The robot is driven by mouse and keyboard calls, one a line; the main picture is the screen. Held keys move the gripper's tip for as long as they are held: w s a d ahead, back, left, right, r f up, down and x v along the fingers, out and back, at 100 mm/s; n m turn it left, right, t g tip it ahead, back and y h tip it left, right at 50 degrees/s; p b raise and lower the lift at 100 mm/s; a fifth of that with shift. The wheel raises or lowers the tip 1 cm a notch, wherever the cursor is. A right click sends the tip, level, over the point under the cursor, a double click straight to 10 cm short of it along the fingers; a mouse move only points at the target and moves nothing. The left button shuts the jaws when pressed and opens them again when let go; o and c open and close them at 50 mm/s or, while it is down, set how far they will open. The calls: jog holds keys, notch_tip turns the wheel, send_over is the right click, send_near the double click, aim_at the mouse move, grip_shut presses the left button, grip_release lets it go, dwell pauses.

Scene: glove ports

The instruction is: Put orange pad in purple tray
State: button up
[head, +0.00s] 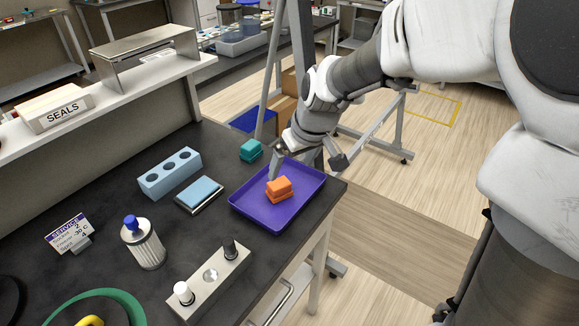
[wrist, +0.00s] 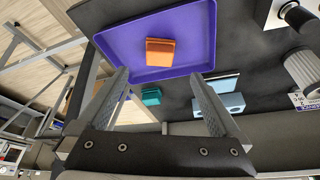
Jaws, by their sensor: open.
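The orange pad (head: 279,187) lies in the purple tray (head: 253,212), near its middle, and looks flat on the tray floor. The wrist view shows the orange pad (wrist: 160,52) with bare floor of the purple tray (wrist: 122,42) around it. My gripper (head: 308,165) is above the tray's far side, its fingers apart. In the wrist view my gripper (wrist: 160,82) is open and empty, with the orange pad beyond the fingertips and not between them.
A teal pad (head: 251,150) sits on the dark bench behind the tray. A light blue pad (head: 199,194) and a blue block with holes (head: 170,174) are left of the tray. A filter cartridge (head: 143,244) and a metal fixture (head: 210,280) stand nearer.

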jog(key=s+d+r+m+h, duration=0.1)
jog(key=s+d+r+m, duration=0.2)
jog(key=s, duration=0.7)
jog(key=s+d+r+m+t+h, duration=0.1)
jog(key=s+d+r+m, duration=0.2)
jog(key=s+d+r, duration=0.3)
jog(key=s+d, duration=0.2)
jog(key=s, duration=0.2)
jog(key=shift+s+t, duration=0.3)
jog(key=shift+s, duration=0.05)
